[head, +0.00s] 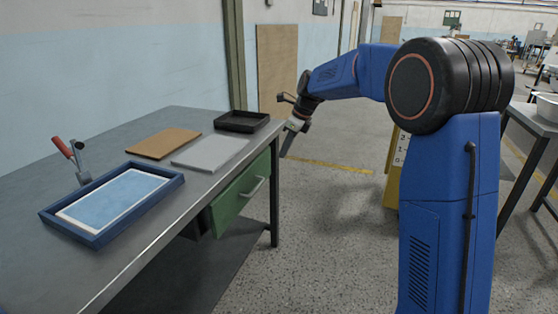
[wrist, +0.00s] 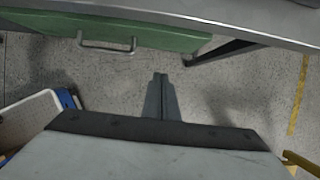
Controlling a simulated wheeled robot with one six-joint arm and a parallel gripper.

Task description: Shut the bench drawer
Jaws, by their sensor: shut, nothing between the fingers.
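The green bench drawer (head: 238,194) sits under the right edge of the grey workbench (head: 150,270), with a pale bar handle (head: 254,188) on its front. In the wrist view the drawer's green face (wrist: 150,36) shows below the bench edge, with the handle (wrist: 107,46) at its lower side. I cannot tell exactly how far the drawer stands out. My gripper (head: 285,153) is just off the far right corner of the bench, pointing down. In the wrist view its fingers (wrist: 160,77) are together and empty, apart from the drawer and to the right of the handle.
On the bench are a blue-framed tray (head: 175,186), a red-handled clamp (head: 70,152), a brown board (head: 163,142), a grey plate (head: 210,151) and a black tray (head: 242,120). A bench leg (head: 274,190) stands near the drawer. Floor in front of the drawer is clear.

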